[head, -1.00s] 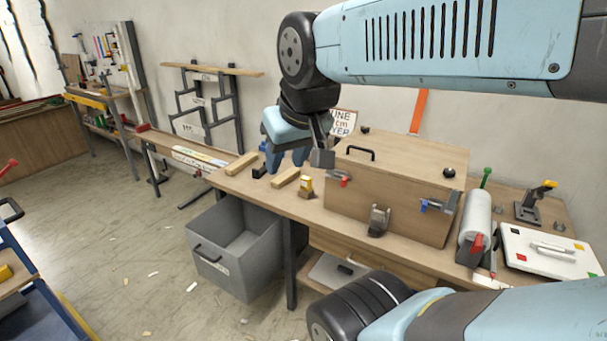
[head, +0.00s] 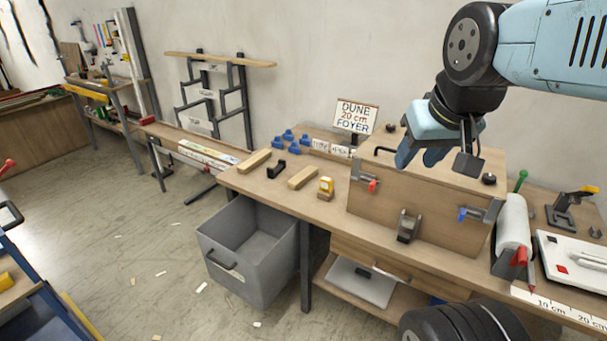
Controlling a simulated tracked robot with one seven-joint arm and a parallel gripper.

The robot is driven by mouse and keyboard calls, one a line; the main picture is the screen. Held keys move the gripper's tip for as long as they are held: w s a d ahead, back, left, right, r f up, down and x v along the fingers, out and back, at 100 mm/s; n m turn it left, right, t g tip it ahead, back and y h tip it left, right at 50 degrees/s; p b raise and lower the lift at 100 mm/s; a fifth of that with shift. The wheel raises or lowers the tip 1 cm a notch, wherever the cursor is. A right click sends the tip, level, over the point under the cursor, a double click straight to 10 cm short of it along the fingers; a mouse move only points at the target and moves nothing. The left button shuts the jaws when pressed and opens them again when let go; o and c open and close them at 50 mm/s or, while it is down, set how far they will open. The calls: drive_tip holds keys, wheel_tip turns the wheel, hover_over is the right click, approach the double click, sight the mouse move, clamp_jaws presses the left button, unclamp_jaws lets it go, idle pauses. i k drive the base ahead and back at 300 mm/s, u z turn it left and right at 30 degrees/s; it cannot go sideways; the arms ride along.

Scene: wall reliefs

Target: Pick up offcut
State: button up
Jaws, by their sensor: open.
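Two short pale wood pieces lie flat on the workbench, a left piece (head: 254,161) and a right piece (head: 302,178). Either could be the offcut; I cannot tell which. A small black bracket-like item (head: 277,169) sits between them. My gripper (head: 420,160) is open and appears empty. It hangs in front of and above the wooden box on the bench, well to the right of both wood pieces and apart from them. Both pieces are in plain view.
The wooden box (head: 410,212) with clamps fills the bench middle. A yellow-topped block (head: 326,187), blue items (head: 289,140) and a sign (head: 355,117) stand near the wood pieces. A grey bin (head: 228,270) is below the front edge. Small scraps lie on the floor.

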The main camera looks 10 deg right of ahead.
sight(298, 181)
drive_tip(key=z, duration=0.1)
drive_tip(key=i, duration=1)
drive_tip(key=u, duration=0.1)
